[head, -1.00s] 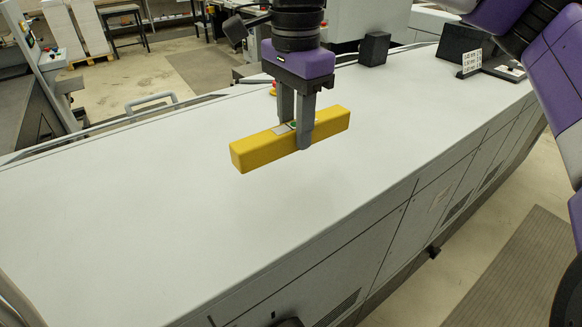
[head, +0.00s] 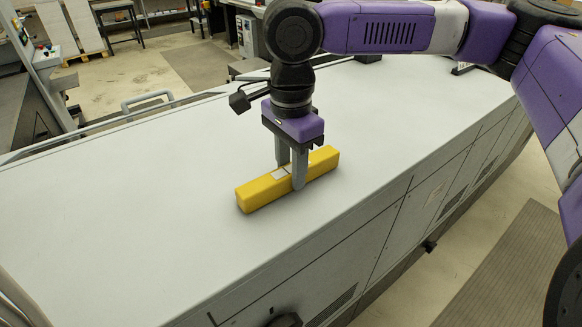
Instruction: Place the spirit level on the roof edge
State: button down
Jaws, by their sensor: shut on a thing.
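The spirit level is a yellow bar (head: 262,193) with a pale patch on its top. It lies roughly level, slanting from lower left to upper right. My gripper (head: 291,174) points down and is shut on it near its middle, one finger on each side. The level is at or just above the long white machine top (head: 150,225); I cannot tell whether it touches. No separate roof edge is clear to me; the white top has a long front edge to the right of the level.
My arm reaches in from the upper right. A metal handle (head: 148,101) stands at the top's far left edge. The white surface around the level is clear. Cabinet doors (head: 392,232) drop from the front edge to the floor, where a grey mat (head: 505,270) lies.

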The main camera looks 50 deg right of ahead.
jog(key=shift+f, duration=0.15)
jog(key=c, duration=1)
grip_release()
notch_tip(320, 180, up, 12)
jog(key=shift+r+b, duration=0.2)
jog(key=shift+b, duration=0.4)
